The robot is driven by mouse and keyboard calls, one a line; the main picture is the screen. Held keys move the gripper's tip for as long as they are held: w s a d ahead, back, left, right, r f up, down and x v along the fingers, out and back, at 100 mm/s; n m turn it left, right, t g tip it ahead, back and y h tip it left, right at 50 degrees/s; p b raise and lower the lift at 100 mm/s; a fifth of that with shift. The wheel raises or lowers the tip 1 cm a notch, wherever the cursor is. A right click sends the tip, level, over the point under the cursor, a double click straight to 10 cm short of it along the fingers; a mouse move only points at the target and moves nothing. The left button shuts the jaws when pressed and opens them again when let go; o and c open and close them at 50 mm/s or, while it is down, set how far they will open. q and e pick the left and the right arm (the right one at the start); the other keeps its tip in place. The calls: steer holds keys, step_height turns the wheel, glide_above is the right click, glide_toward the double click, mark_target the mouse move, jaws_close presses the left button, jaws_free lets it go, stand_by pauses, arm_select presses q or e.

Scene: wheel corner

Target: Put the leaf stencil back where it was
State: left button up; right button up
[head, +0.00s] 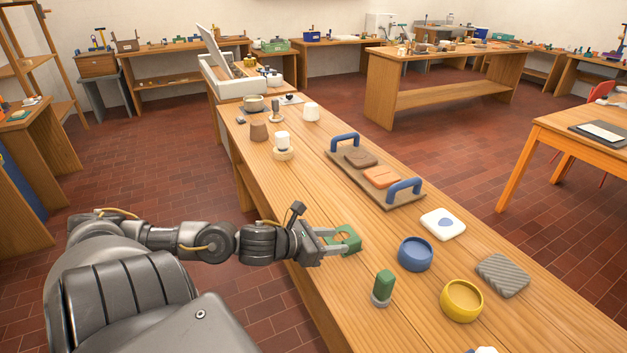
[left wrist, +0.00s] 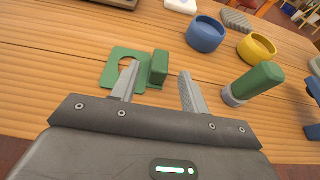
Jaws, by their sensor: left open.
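The leaf stencil (head: 354,235) is a flat green plate with a cut-out and a raised green block for a grip. It lies on the long wooden table near its left edge, and it also shows in the left wrist view (left wrist: 112,72). My left gripper (head: 337,240) is open at the stencil. In the left wrist view, my left gripper (left wrist: 158,80) has its fingers apart, with the raised block between and just beyond the tips. One finger covers part of the plate. Whether the fingers touch it I cannot tell. My right gripper is out of view.
Close by stand a green-handled tool (head: 384,287) with a grey base, a blue bowl (head: 415,254) and a yellow bowl (head: 462,300). Farther are a white block (head: 443,224), a grey ridged block (head: 502,275) and a brown tray (head: 343,172) with blue handles.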

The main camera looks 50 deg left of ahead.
arm_select(q)
steer(key=v, duration=0.3)
steer(key=shift+s+p, duration=0.3)
steer(key=shift+s, duration=0.05)
steer(key=shift+s+r, duration=0.4)
steer(key=shift+s, duration=0.25)
steer(key=shift+s+a+r+p, duration=0.1)
steer(key=shift+s+a+p, duration=0.05)
steer(key=shift+p, duration=0.2)
steer(key=shift+r, duration=0.1)
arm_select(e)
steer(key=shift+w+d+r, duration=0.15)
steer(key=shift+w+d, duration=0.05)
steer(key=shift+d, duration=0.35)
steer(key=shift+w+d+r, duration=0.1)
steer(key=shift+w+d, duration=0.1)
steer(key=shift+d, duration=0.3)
